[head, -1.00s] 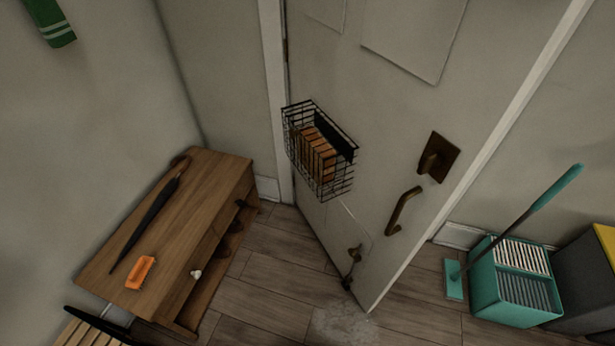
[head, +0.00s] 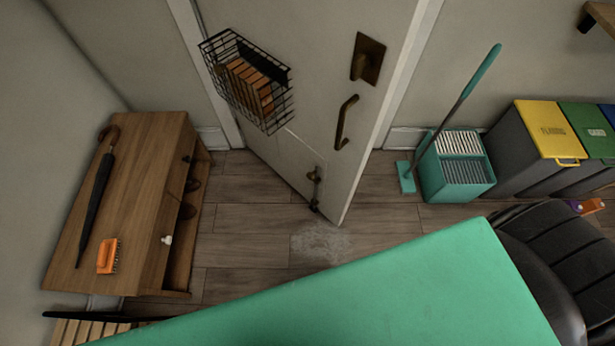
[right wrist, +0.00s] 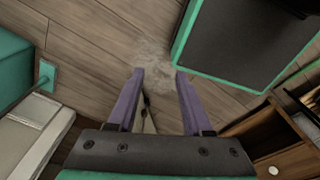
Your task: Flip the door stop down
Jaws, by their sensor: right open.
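The brass-coloured door stop (head: 315,190) is on the lower part of the white door (head: 300,150), near its bottom free corner, with its dark tip close to the floor. In the right wrist view my right gripper (right wrist: 160,74) is open and empty, its two purple fingers spread above the floor. A small dark piece between the fingers, beside a pale strip, looks like the door stop's tip (right wrist: 146,99), mostly hidden by the gripper. My right gripper is not clear in the head view. My left gripper is not in view.
A wooden bench (head: 140,170) with an umbrella (head: 97,190) and orange brush (head: 107,256) stands left. A teal bucket (head: 457,185), a mop (head: 407,177) and bins (head: 545,135) stand right. A wire basket (head: 240,80) hangs on the door. Bare floor lies before it.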

